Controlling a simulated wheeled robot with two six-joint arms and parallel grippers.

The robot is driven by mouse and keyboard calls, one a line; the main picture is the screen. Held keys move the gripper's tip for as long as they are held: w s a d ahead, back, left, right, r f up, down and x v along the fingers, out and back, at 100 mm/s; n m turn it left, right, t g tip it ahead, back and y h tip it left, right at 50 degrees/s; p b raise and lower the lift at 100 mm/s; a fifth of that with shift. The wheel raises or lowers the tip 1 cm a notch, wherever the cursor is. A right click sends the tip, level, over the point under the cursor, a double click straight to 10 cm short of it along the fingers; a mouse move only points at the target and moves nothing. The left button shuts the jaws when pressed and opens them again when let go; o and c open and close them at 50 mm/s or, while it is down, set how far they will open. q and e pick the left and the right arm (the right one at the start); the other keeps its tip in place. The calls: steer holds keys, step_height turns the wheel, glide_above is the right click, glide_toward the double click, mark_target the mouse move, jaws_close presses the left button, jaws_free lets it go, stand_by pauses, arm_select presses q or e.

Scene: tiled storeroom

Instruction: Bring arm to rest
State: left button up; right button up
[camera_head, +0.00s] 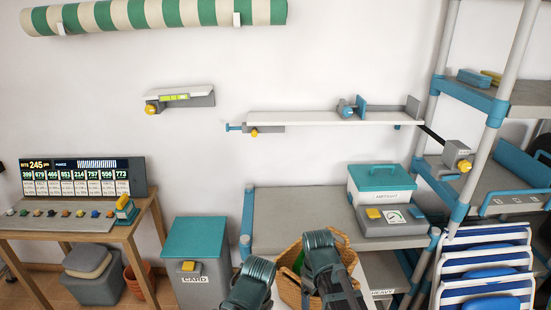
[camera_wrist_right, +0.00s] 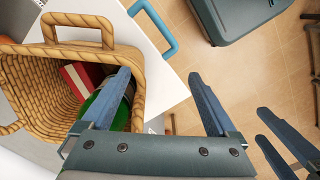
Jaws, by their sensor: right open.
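My right gripper (camera_wrist_right: 158,75) is open in the right wrist view, its two blue fingers wide apart with nothing between them. Its left finger overlaps the rim of a wicker basket (camera_wrist_right: 135,50) in the picture; I cannot tell whether they touch. Two more blue fingers, of my left gripper (camera_wrist_right: 261,124), show at the right edge with an empty gap between them. In the head view both my arms come in at the bottom centre, in front of the basket (camera_head: 287,285). Their fingertips are not clear there.
The basket holds a red-and-white item (camera_wrist_right: 80,82) and a green one (camera_wrist_right: 100,105). A bin marked CARD (camera_head: 195,265) stands to the left. A grey bench (camera_head: 300,215) carries a teal-lidded box (camera_head: 381,184). Blue-and-white folding chairs (camera_head: 487,265) and a shelf rack (camera_head: 470,100) stand right.

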steer(key=s+a+f+m+b, duration=0.5)
steer(key=s+m, duration=0.1)
steer(key=s, duration=0.2)
steer(key=shift+s+f+h, duration=0.3)
steer(key=shift+s+f, duration=0.1)
stand_by(0.5)
